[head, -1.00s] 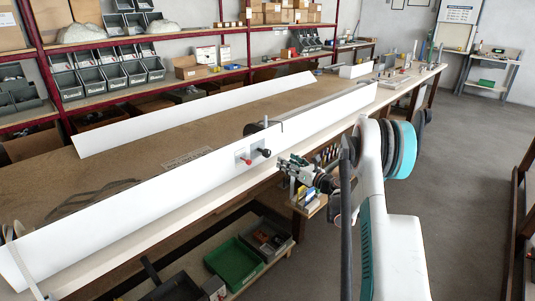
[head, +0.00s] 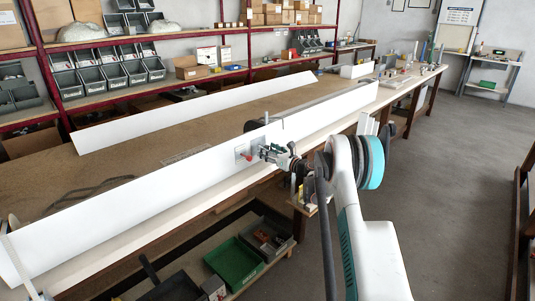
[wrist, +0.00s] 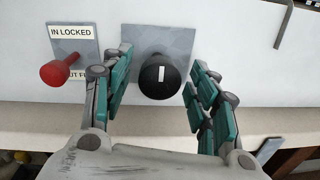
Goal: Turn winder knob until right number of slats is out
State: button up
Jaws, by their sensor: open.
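The winder knob (wrist: 159,76) is black and round with a white mark on its face. It stands out from a grey plate (wrist: 178,43) on the white panel (head: 200,180). My gripper (wrist: 150,90) is open, with one teal-padded finger on each side of the knob and a gap on both sides. In the head view my gripper (head: 264,151) is up at the panel and hides the knob. A red knob (wrist: 60,72) on a small plate marked "IN LOCKED" sits left of the black knob; the plate's lower text is partly covered.
The panel stands along the front edge of a long workbench (head: 120,190). A second long white strip (head: 190,112) lies behind it. A bent grey bar (wrist: 284,24) is at the upper right. Green and grey bins (head: 235,262) sit on a lower shelf.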

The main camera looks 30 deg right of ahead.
jog(key=shift+w+a, duration=0.15)
jog(key=shift+w, duration=0.25)
jog(key=shift+c, duration=0.3)
jog(key=c, duration=1)
jog(key=shift+c, duration=0.2)
jog(key=shift+m, duration=0.3)
